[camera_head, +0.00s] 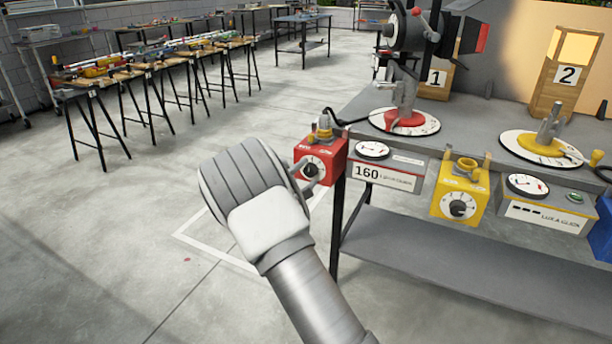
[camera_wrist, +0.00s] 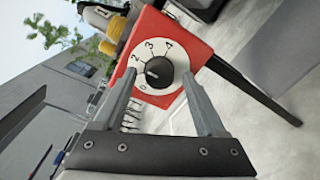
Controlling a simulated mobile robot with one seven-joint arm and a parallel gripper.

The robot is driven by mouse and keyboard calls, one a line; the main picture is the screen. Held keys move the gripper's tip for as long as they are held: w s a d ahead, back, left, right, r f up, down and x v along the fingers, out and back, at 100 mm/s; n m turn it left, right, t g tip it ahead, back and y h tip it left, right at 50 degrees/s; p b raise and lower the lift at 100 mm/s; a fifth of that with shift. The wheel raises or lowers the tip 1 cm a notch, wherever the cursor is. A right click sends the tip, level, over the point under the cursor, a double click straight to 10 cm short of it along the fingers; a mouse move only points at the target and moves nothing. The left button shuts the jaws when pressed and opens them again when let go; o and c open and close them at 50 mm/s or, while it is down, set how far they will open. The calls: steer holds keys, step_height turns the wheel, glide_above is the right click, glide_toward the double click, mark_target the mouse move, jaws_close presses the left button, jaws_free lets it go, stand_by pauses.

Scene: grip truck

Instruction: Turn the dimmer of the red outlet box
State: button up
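The red outlet box (camera_head: 331,151) hangs at the left front corner of the grey table. Its round white dial and black dimmer knob (camera_head: 312,169) face my gripper (camera_head: 306,175). In the wrist view the red box (camera_wrist: 196,50) appears tilted, with numbers around the dimmer knob (camera_wrist: 160,71). My gripper (camera_wrist: 159,75) is open, with one finger on each side of the knob in that view. I cannot tell whether the fingers touch it. In the head view my wrist partly hides the fingers. The knob's exact setting is too small to read.
A panel reading 160 (camera_head: 382,176) sits right of the red box, then a yellow outlet box (camera_head: 461,191) with its own dial. A lamp on a red base (camera_head: 404,121) stands on the table (camera_head: 462,118).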

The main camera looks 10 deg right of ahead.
steer(key=shift+s+a+r, duration=0.1)
steer(key=shift+s+a, duration=0.25)
steer(key=shift+s, duration=0.05)
steer(key=f+p+v, duration=0.1)
steer(key=p+v, duration=0.3)
steer(key=v, duration=1.2)
steer(key=shift+s+r, duration=0.2)
steer(key=shift+r, duration=0.15)
